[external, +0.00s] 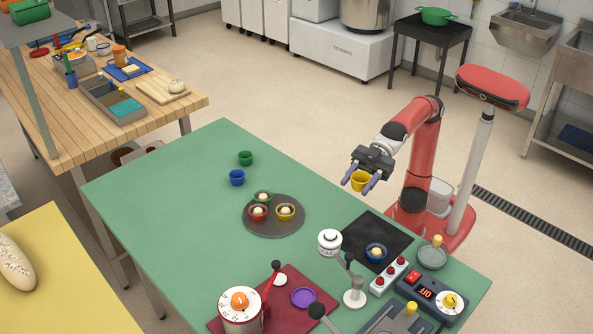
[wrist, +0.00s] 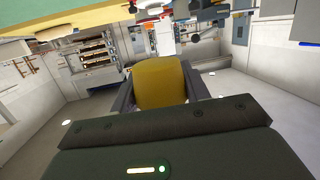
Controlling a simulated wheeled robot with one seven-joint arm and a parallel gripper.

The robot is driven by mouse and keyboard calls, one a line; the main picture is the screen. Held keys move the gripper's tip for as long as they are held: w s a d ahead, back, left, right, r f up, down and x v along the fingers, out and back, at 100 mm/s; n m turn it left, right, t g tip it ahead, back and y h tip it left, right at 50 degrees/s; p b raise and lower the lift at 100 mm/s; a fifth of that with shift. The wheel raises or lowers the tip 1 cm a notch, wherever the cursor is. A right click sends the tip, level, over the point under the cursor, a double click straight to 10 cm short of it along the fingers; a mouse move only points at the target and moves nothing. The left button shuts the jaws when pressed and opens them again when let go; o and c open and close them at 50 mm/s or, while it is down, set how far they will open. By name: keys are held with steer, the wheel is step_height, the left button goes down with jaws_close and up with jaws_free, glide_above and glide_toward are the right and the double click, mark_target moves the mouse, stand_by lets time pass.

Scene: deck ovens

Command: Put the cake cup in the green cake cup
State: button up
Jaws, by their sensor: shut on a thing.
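My gripper (external: 360,184) is shut on a yellow cake cup (external: 361,179) and holds it in the air beyond the right edge of the green table. In the wrist view the yellow cup (wrist: 161,84) sits between the two fingers. A green cake cup (external: 245,157) stands on the table toward the back left, well away from my gripper; its inside is hard to make out. Another green cup (external: 263,196) with a pale ball in it is on the round dark plate (external: 273,229).
A blue cup (external: 237,177) stands close in front of the lone green cup. The plate also bears a red cup (external: 258,212) and a yellow cup (external: 285,211), both filled. A filled blue cup (external: 376,252) sits on a black mat (external: 358,231). The table's back right is clear.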

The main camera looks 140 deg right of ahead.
mark_target(386, 242)
steer(key=s+a+r+n+y, duration=0.25)
steer(key=s+a, duration=0.25)
steer(key=a, duration=0.4)
steer(key=shift+g+y, duration=0.4)
steer(key=shift+y, duration=0.15)
step_height(386, 242, down, 20)
steer(key=shift+d+b, duration=0.1)
steer(key=shift+b, duration=0.7)
steer(key=shift+f, duration=0.1)
steer(key=o, duration=1)
steer(key=shift+o, duration=0.2)
steer(key=shift+r, duration=0.2)
steer(key=shift+o, duration=0.4)
steer(key=v, duration=1.2)
steer(key=shift+b, duration=0.4)
